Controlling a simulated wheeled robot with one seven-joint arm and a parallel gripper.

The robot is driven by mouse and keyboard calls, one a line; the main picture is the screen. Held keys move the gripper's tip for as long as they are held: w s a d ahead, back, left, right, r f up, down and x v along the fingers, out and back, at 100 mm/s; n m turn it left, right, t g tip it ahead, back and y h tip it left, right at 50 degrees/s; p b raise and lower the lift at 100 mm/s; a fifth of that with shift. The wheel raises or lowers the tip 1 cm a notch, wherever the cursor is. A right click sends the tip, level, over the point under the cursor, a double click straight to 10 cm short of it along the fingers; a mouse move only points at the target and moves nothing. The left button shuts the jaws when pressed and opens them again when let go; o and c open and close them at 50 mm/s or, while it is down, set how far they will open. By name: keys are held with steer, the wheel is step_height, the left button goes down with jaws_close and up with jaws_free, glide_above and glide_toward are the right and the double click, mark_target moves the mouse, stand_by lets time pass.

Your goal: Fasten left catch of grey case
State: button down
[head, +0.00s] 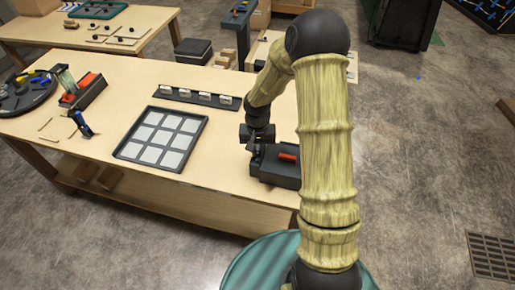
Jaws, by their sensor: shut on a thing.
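The dark grey case (278,172) stands near the right end of the wooden table, partly covered by my arm. A red-orange part (289,157) shows on its top. My gripper (254,147) points down at the left end of the case, shut on what seems to be its left catch. The catch is too small and covered to see clearly, so I cannot tell its angle. The right end of the case is hidden behind my arm.
A dark tray of pale square tiles (118,150) lies left of the case. A dark strip with several white pieces (182,94) lies behind. Another dark case with red parts (88,95), a small upright blue-black item (81,123) and a round tray (44,80) are at far left.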

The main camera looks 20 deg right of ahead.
mark_target(257, 152)
steer(key=n+p, duration=0.1)
steer(key=n, duration=0.3)
steer(key=shift+w+r+n, duration=0.1)
steer(key=shift+n, duration=0.2)
steer(key=n+p, duration=0.1)
steer(key=n, duration=0.2)
steer(key=shift+n, duration=0.3)
steer(key=n+p, duration=0.1)
steer(key=n, duration=0.2)
steer(key=shift+n, duration=0.3)
steer(key=shift+n+p, duration=0.5)
steer(key=shift+n, duration=1.2)
steer(key=c, duration=1.5)
jaws_free()
steer(key=shift+o, duration=0.2)
step_height(257, 152, up, 17)
steer(key=b, duration=0.1)
steer(key=shift+r+b, duration=0.15)
steer(key=shift+b, duration=0.2)
